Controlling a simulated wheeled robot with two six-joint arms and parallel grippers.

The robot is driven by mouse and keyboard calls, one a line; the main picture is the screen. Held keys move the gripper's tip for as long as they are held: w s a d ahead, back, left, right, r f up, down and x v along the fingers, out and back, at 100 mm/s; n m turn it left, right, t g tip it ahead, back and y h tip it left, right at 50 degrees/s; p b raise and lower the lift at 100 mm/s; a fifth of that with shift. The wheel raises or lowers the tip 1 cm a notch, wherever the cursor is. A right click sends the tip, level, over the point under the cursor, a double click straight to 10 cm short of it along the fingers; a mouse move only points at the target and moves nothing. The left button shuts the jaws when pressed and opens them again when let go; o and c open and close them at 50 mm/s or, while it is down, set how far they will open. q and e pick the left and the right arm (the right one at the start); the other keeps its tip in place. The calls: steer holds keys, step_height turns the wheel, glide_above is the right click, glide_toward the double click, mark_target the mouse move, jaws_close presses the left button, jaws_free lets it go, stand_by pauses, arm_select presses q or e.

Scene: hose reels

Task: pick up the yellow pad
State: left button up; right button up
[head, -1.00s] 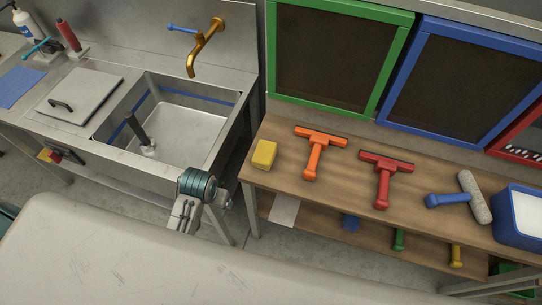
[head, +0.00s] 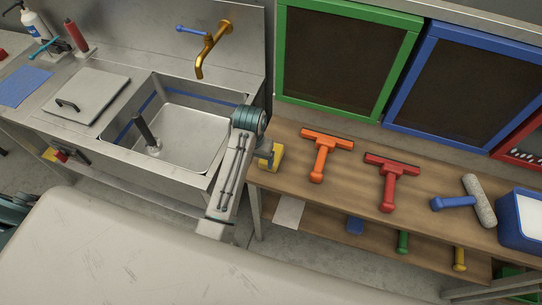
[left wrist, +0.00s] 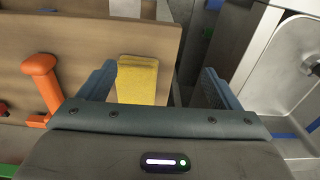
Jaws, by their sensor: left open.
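The yellow pad (head: 277,159) lies at the left end of the wooden bench, partly hidden behind my left gripper (head: 266,157) in the head view. In the left wrist view the yellow pad (left wrist: 137,80) sits between the two spread blue-grey fingers of my left gripper (left wrist: 158,86), closer to the left finger. The gripper is open and empty. I cannot tell whether a finger touches the pad. My right gripper is in neither view.
An orange squeegee (head: 322,152), a red squeegee (head: 390,180) and a blue-handled roller (head: 461,201) lie right of the pad on the bench (head: 290,185). A steel sink (head: 190,130) with a brass tap (head: 211,48) stands left. Framed screens (head: 345,50) stand behind.

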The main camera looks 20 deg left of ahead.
mark_target(279, 149)
arm_select(q)
steer(key=shift+g, duration=0.3)
steer(key=w+d+r, duration=0.2)
steer(key=w, duration=0.1)
steer(key=w+d+r, duration=0.1)
steer(key=w, duration=0.1)
steer(key=shift+w+d, duration=0.1)
steer(key=shift+d, duration=0.15)
steer(key=shift+f, duration=0.15)
step_height(279, 149, down, 5)
steer(key=shift+p, duration=0.9)
steer(key=shift+f+p, duration=0.3)
steer(key=f, duration=0.1)
steer(key=f+p, duration=0.1)
steer(key=f, duration=0.1)
steer(key=shift+s+a+f+p, duration=0.1)
steer(key=shift+s+f+p, duration=0.15)
steer(key=shift+p, duration=0.1)
steer(key=shift+f, duration=0.6)
steer(key=c, duration=1.1)
steer(key=shift+o, duration=0.2)
steer(key=shift+w+r, duration=0.15)
steer(key=shift+r, duration=0.05)
